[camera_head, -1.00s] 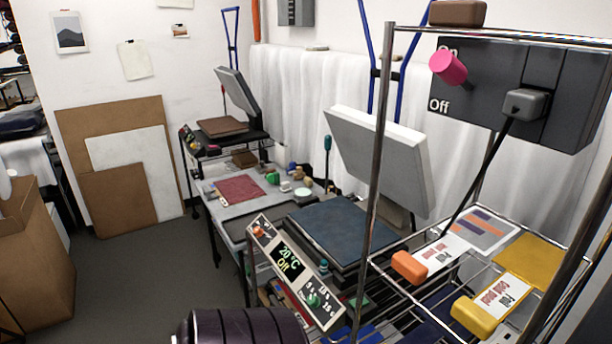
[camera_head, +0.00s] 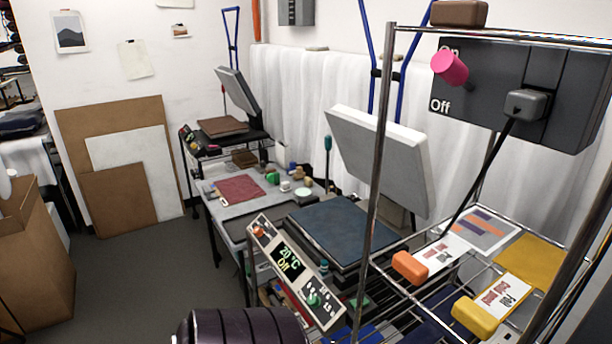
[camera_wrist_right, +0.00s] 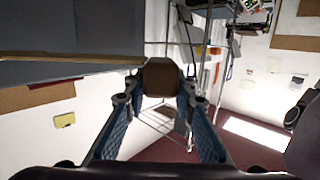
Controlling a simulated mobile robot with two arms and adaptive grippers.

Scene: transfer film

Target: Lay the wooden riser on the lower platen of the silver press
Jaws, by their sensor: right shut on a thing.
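The silver press stands in the middle of the head view, with its light grey upper platen (camera_head: 378,155) swung up. Its dark blue lower platen (camera_head: 330,228) is bare and open above. My right gripper (camera_wrist_right: 162,92) shows in the right wrist view with its blue-padded fingers closed at the tips on a brown block, which I take for the wooden riser (camera_wrist_right: 162,76). The gripper and this block are not visible in the head view.

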